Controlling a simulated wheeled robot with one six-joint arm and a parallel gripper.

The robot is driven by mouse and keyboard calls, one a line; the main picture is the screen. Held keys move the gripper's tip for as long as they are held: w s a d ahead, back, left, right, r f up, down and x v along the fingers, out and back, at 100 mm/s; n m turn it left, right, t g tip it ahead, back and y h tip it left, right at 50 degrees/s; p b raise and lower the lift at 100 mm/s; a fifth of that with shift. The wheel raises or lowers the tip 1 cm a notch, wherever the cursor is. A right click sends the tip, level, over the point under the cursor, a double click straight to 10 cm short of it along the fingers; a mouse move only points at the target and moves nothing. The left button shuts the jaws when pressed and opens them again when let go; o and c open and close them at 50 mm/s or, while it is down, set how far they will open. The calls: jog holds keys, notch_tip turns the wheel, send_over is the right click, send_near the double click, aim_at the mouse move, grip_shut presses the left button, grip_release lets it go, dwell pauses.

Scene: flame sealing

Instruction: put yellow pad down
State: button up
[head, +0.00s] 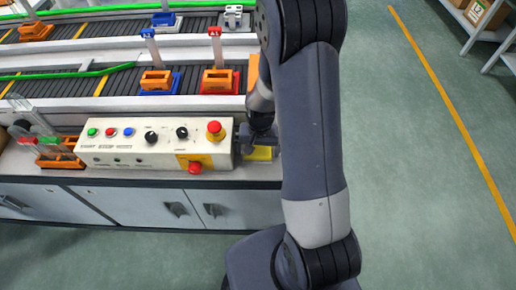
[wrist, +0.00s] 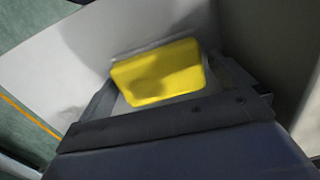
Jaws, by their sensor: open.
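The yellow pad (head: 262,154) lies on the light bench top, just right of the control box. It also shows in the wrist view (wrist: 160,72), flat and slightly tilted in the picture. My gripper (wrist: 168,88) is open, with one finger on each side of the pad and apart from it. In the head view my gripper (head: 254,143) is over the pad, and my arm hides part of both. I cannot tell how high the fingers are above the bench top.
The cream control box (head: 155,143) with buttons and a red stop knob (head: 215,128) stands close to the left of my gripper. Conveyors with orange, blue and red fixtures run behind. The bench ends near the pad's right. Green floor lies open to the right, with shelves beyond.

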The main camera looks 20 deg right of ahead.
aim_at(259, 149)
notch_tip(259, 149, up, 12)
jog(key=shift+d+r+p, duration=0.15)
jog(key=shift+d+p, duration=0.05)
jog(key=shift+p, duration=0.1)
jog(key=shift+s, duration=0.1)
dwell(0.3)
jog(key=shift+a+f, duration=0.2)
jog(key=shift+f, duration=5.05)
jog(key=shift+f, duration=0.1)
